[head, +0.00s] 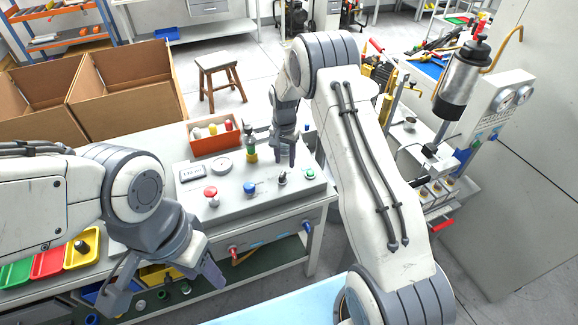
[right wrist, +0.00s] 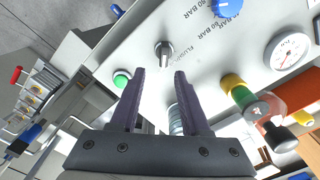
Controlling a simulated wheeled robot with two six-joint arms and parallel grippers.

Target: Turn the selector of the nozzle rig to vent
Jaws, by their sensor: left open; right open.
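The nozzle rig is a pale grey panel box (head: 235,215) on the workbench. Its selector, a small dark lever knob (head: 282,178), stands between the blue knob (head: 249,188) and the green button (head: 310,173). In the right wrist view, the selector (right wrist: 164,52) is just beyond the fingertips. Its setting is not readable. My right gripper (head: 284,160) is open, above and behind the selector. Its two fingers (right wrist: 160,75) point towards it with a gap between them, apart from it. My left gripper (head: 165,285) is open and empty at the bench's front left.
The panel also bears a red knob (head: 211,193), a gauge (head: 222,164) and a display (head: 190,173). A yellow-green fitting (head: 251,152) stands close to the right gripper. A red bin (head: 214,142) is behind. Coloured trays (head: 48,262) lie at left.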

